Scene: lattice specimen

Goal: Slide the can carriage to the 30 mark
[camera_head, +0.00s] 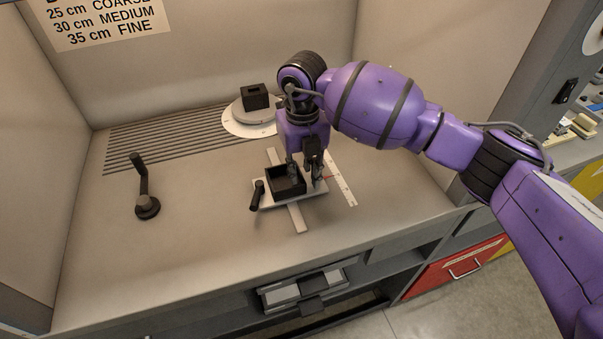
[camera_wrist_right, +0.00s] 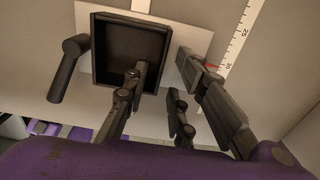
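The can carriage is a pale plate (camera_head: 313,191) with an empty black open box (camera_head: 275,187) on it and a black handle (camera_head: 257,195) at its left. It sits across a pale rail (camera_head: 298,217). A white scale (camera_head: 343,183) lies to its right. In the right wrist view, a red pointer (camera_wrist_right: 212,66) is at about the 30 mark (camera_wrist_right: 228,65). My right gripper (camera_head: 304,178) points down at the box's right side. In the wrist view its fingers (camera_wrist_right: 160,62) are apart, one over the box's inside, one outside the right wall; contact is unclear. My left gripper is out of view.
A black crank (camera_head: 145,190) stands at the left. A pale round disc (camera_head: 238,121) with a black block (camera_head: 254,96) sits behind the carriage, beside dark parallel strips (camera_head: 160,138). A wall sign (camera_head: 105,20) reads 25 cm coarse, 30 cm medium, 35 cm fine. The front-left bench is clear.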

